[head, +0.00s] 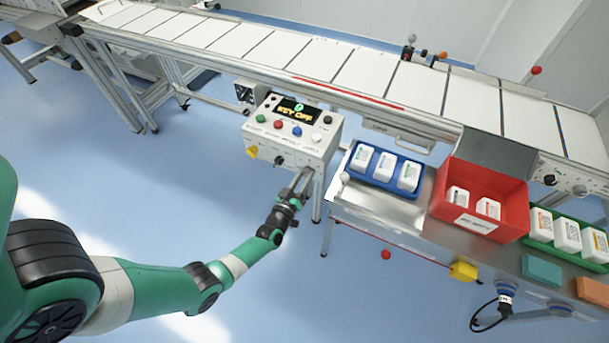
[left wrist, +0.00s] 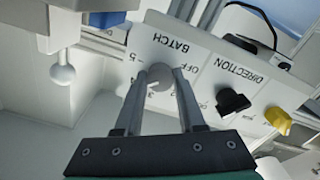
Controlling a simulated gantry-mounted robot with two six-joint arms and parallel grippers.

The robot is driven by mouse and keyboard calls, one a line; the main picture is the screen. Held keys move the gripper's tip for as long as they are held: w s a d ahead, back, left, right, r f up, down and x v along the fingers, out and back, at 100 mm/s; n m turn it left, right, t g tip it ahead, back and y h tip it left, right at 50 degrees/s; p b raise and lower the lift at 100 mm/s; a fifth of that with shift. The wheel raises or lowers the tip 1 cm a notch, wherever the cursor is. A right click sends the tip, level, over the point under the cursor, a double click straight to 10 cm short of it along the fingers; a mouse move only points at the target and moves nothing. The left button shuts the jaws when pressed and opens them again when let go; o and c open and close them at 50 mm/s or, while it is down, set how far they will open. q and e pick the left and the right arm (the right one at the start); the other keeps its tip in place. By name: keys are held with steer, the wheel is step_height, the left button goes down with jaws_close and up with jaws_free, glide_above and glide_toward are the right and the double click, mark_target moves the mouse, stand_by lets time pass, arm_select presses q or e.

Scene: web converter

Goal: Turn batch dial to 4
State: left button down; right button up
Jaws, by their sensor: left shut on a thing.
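The control box (head: 287,149) stands in front of the conveyor, and its display (head: 296,110) reads "KEY OFF". My left gripper (head: 304,177) reaches its front face at the lower right. In the left wrist view the panel appears upside down. There my left gripper's two fingers (left wrist: 161,78) are shut on the grey batch dial (left wrist: 160,86), below the word BATCH. OFF and a 5 show beside the dial, but the fingers hide some marks. I cannot tell which mark it points to. My right gripper is not in view.
Beside the batch dial are a black direction knob (left wrist: 232,102) and a yellow knob (left wrist: 278,119). A white ball knob (left wrist: 63,75) is close to the left of the fingers. The steel table holds a blue tray (head: 371,181) and a red bin (head: 452,207).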

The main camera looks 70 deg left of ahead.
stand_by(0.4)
arm_select(q)
steer(key=c, duration=0.5)
jaws_free()
steer(key=shift+s+d+r, duration=0.1)
steer(key=shift+s+d, duration=0.15)
steer(key=p+v, duration=0.3)
steer(key=v, duration=0.8)
steer(key=shift+p, duration=0.4)
